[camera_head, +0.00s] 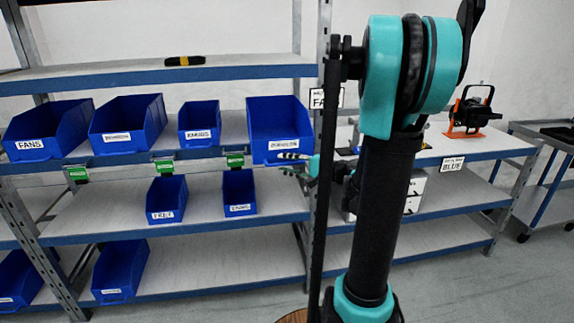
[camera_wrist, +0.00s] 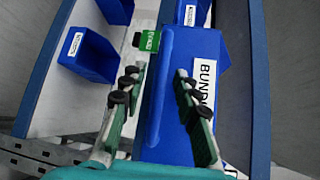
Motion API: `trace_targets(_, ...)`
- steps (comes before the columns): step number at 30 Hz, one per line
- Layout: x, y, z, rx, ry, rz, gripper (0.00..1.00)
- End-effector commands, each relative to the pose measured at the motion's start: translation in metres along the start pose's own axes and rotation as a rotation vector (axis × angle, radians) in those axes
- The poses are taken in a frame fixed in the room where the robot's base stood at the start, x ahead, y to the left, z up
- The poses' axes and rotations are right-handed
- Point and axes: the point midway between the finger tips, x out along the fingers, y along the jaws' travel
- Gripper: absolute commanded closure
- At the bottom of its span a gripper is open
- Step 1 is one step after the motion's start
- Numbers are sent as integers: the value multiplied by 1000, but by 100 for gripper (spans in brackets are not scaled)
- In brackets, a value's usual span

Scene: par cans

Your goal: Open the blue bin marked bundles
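The blue bin marked bundles (camera_wrist: 190,48) fills the middle and right of the wrist view. Its white label reads "BUND", with the rest hidden behind a finger. In the head view, a large blue bin (camera_head: 278,115) stands at the right end of the middle shelf row, its label partly covered by my gripper. My gripper (camera_wrist: 160,72) is open and empty, with its two green-and-black fingers apart and the bin's blue front between them. It also shows in the head view (camera_head: 290,157), low at that bin's front. I cannot tell whether the fingers touch the bin.
Other blue bins, such as the one marked FANS (camera_head: 45,130), share the shelf row. Smaller bins (camera_head: 167,198) sit on the shelf below. A green tag (camera_wrist: 148,40) hangs at the shelf edge beside the left finger. My arm hides part of the rack's right side.

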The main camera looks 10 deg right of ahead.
Motion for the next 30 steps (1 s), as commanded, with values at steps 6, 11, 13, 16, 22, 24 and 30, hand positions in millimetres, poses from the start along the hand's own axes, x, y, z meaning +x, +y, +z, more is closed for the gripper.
trace_targets(6,-4,0,0,0,1,0,69)
trace_targets(11,-22,0,-1,1,3,-1,69)
trace_targets(13,-33,0,-1,2,4,-1,69)
trace_targets(16,-51,0,-1,1,5,-1,69)
trace_targets(22,-84,0,-1,1,4,-1,69)
trace_targets(24,-93,0,-1,1,4,-1,69)
trace_targets(30,-113,0,0,1,2,-1,69)
